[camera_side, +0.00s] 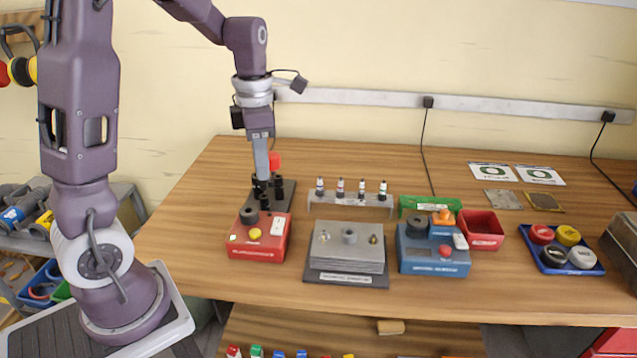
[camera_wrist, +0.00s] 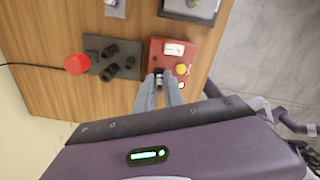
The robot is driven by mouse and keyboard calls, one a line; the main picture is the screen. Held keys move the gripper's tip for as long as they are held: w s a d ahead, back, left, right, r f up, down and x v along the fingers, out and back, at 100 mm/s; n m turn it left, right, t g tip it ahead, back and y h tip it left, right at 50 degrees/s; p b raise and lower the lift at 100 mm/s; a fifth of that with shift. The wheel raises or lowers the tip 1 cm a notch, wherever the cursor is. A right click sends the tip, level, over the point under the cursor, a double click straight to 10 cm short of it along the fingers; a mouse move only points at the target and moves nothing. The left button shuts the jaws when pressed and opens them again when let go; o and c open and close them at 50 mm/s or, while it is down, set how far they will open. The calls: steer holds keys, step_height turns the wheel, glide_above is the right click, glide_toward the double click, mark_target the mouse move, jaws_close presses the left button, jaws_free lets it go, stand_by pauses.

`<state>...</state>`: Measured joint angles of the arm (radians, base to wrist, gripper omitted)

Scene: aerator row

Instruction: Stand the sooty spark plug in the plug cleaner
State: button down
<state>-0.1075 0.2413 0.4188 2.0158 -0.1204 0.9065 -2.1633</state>
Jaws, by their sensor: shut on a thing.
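My gripper (camera_side: 261,176) points down and is shut, above the area of the red box and the dark plate in the side view. In the wrist view its fingertips (camera_wrist: 159,83) close on a small grey and dark thing, which I take to be the sooty spark plug (camera_wrist: 159,81). In the side view it is hard to tell from the black posts. The red box (camera_side: 272,242), likely the plug cleaner, has a black round socket (camera_side: 249,215), a yellow button and a white switch. In the wrist view the red box (camera_wrist: 186,51) lies just beyond the fingertips.
A dark plate (camera_side: 286,198) with several black posts and a red knob (camera_side: 274,160) stands behind the red box. A clear rack (camera_side: 350,200) holds several plugs. A grey block (camera_side: 346,258), a blue box (camera_side: 420,262), a red bin (camera_side: 482,243) and a blue tray (camera_side: 552,268) stand rightward.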

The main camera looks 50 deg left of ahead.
steer(key=shift+n, duration=0.5)
steer(key=shift+s+a+f, duration=0.4)
steer(key=shift+s+f, duration=0.15)
steer(key=shift+f, duration=0.2)
steer(key=shift+s+a+f, duration=0.35)
steer(key=shift+s+f, duration=0.15)
steer(key=shift+f, duration=0.3)
steer(key=shift+s+a+f, duration=0.4)
steer(key=shift+s+f, duration=0.15)
steer(key=shift+f, duration=0.2)
steer(key=shift+f, duration=0.25)
steer(key=shift+f, duration=1.1)
steer(key=c, duration=1.4)
jaws_free()
steer(key=shift+o, duration=0.2)
